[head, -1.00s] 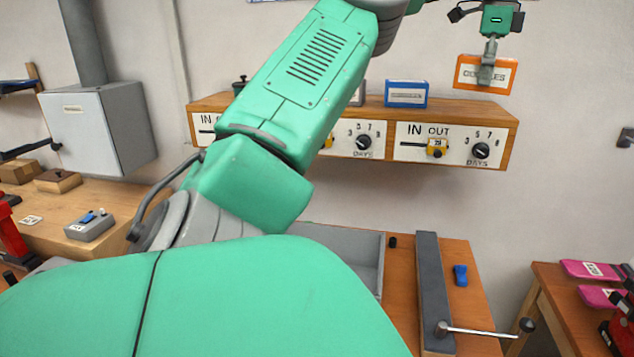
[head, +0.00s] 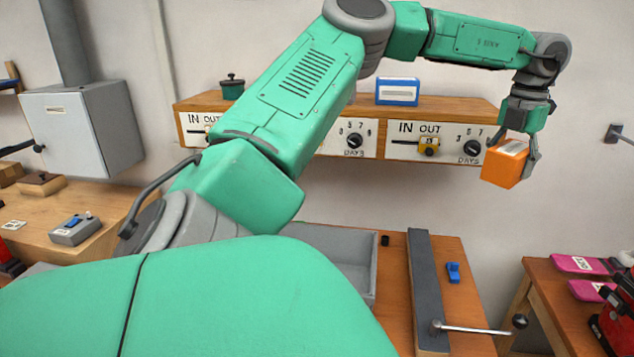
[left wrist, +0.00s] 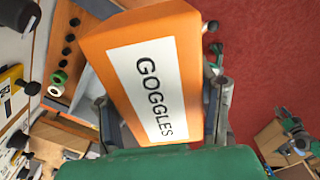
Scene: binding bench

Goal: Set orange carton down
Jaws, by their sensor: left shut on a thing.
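The orange carton (head: 504,165) is in the air at the right end of the wall shelf, tilted. In the left wrist view the carton (left wrist: 181,55) fills the middle, with a white label reading GOGGLES. My left gripper (head: 516,148) points down and is shut on the carton; its fingers lie along the carton's two sides. In the left wrist view the left gripper (left wrist: 163,118) shows the same hold. My right gripper is not in view.
Below stand a bench with a grey tray (head: 357,292) and dark bar (head: 429,290), and a right-hand table (head: 545,278) with pink items.

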